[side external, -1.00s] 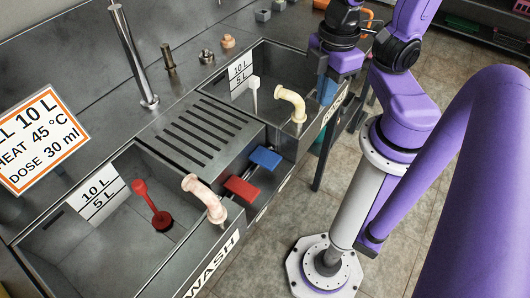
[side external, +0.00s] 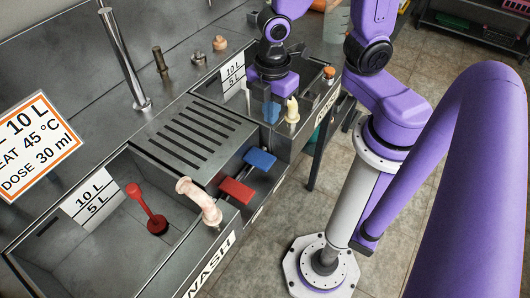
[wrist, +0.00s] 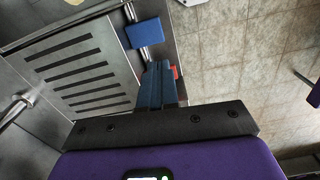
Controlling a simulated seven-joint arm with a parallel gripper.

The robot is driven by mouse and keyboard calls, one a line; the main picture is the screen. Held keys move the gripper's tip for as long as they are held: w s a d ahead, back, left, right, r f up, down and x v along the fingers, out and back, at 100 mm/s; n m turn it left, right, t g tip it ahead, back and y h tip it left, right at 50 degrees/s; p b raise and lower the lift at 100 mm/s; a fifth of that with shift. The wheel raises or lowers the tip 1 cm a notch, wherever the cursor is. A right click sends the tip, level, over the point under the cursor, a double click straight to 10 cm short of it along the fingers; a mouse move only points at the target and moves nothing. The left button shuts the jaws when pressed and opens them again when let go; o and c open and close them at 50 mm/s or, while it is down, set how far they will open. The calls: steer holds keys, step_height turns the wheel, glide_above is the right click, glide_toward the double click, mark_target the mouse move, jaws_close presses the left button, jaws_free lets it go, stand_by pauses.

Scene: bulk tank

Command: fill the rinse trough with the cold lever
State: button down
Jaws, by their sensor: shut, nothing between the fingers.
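The rinse trough (side external: 311,131) is the far basin in the side view, with a white 10 L / 5 L scale plate (side external: 232,75) on its wall. My gripper (side external: 271,112) is over its near edge, pointing down, blue fingers shut and empty. The blue lever (side external: 261,158) sticks out from the front, below and nearer the camera than my fingertips, apart from them. In the wrist view the blue lever (wrist: 145,32) lies just beyond my fingers (wrist: 157,72). A cream spout (side external: 292,110) stands beside my gripper. My wrist hides much of the trough's inside.
The red lever (side external: 237,191) sits beside the blue one, mostly hidden behind my fingers in the wrist view. The near wash trough (side external: 98,253) holds a red upright plug (side external: 149,211). A slotted drain plate (side external: 186,136) lies between the basins. A sign (side external: 36,146) hangs left.

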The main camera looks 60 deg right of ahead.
steer(key=shift+w+a+f+n, duration=0.15)
steer(key=shift+w+f+n, duration=0.35)
steer(key=shift+w+f, duration=0.3)
steer(key=shift+s, duration=0.1)
glide_above(270, 163)
steer(key=w, duration=0.2)
steer(key=shift+s+a+f, duration=0.1)
steer(key=shift+s+f, duration=0.05)
steer(key=shift+f, duration=2.1)
steer(key=shift+s+f, duration=0.1)
steer(key=shift+f, duration=4.65)
steer(key=shift+s+f, duration=0.4)
steer(key=shift+f, duration=0.35)
steer(key=shift+s+f, duration=0.35)
steer(key=shift+f, duration=0.35)
